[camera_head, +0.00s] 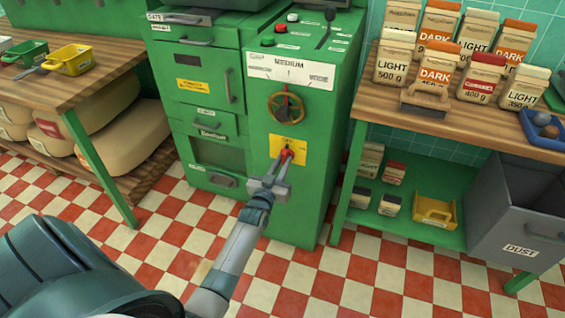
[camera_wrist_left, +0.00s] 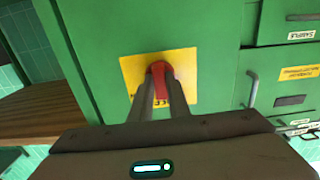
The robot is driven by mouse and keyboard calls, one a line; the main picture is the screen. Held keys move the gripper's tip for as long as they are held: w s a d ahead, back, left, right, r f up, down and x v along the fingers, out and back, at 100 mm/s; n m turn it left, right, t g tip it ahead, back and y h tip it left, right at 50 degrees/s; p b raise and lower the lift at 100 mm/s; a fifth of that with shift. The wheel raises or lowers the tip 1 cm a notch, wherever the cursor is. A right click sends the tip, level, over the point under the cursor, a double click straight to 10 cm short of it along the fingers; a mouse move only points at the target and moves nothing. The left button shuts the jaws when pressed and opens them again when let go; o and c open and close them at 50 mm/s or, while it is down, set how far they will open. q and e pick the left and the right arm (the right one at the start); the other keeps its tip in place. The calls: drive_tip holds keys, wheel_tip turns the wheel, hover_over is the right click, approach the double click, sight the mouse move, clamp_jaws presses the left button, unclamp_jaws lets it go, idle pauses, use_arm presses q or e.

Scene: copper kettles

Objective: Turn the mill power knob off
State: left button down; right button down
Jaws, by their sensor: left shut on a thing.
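The red mill power knob (camera_head: 287,153) sits on a yellow plate (camera_head: 273,146) low on the front of the green mill (camera_head: 260,120). In the left wrist view the knob (camera_wrist_left: 158,75) shows between my fingers, in front of the yellow plate (camera_wrist_left: 131,70). My left gripper (camera_head: 284,160) is shut on the knob, with a finger on each side of it. The fingers hide part of the knob and of the plate's lettering. My right gripper is not in view.
A brass handwheel (camera_head: 287,107) is above the knob. A wooden bench (camera_head: 70,85) stands at the left. The checkered floor in front is clear.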

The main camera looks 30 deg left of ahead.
use_arm(q)
drive_tip(key=c, duration=1.7)
unclamp_jaws()
drive_tip(key=shift+s, duration=0.1)
